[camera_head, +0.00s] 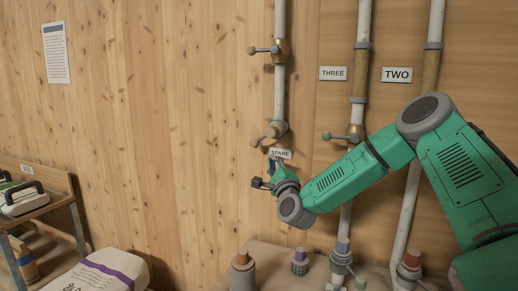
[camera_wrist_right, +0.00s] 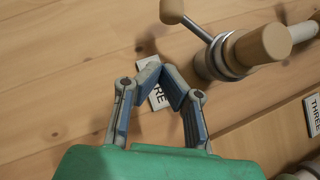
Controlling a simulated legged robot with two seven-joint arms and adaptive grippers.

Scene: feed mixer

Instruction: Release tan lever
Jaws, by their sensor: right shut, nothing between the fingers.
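The tan-knobbed lever (camera_head: 258,142) is on the lower end of the SPARE pipe in the head view. In the right wrist view its round tan knob (camera_wrist_right: 172,11) and thin grey rod run to a grey collar beside a tan cylindrical end (camera_wrist_right: 263,44). My right gripper (camera_head: 276,163) is just below this lever, by the SPARE label. In the right wrist view my right gripper (camera_wrist_right: 163,72) has its blue-padded fingertips together, empty, in front of the label (camera_wrist_right: 158,96). The lever is apart from the fingers. My left gripper is not in view.
Another lever (camera_head: 262,50) is higher on the SPARE pipe. A green-knobbed lever (camera_head: 338,137) is on pipe THREE, close to my right forearm. Capped stubs (camera_head: 243,270) stand below. A sack (camera_head: 105,270) and a shelf (camera_head: 45,205) are at left.

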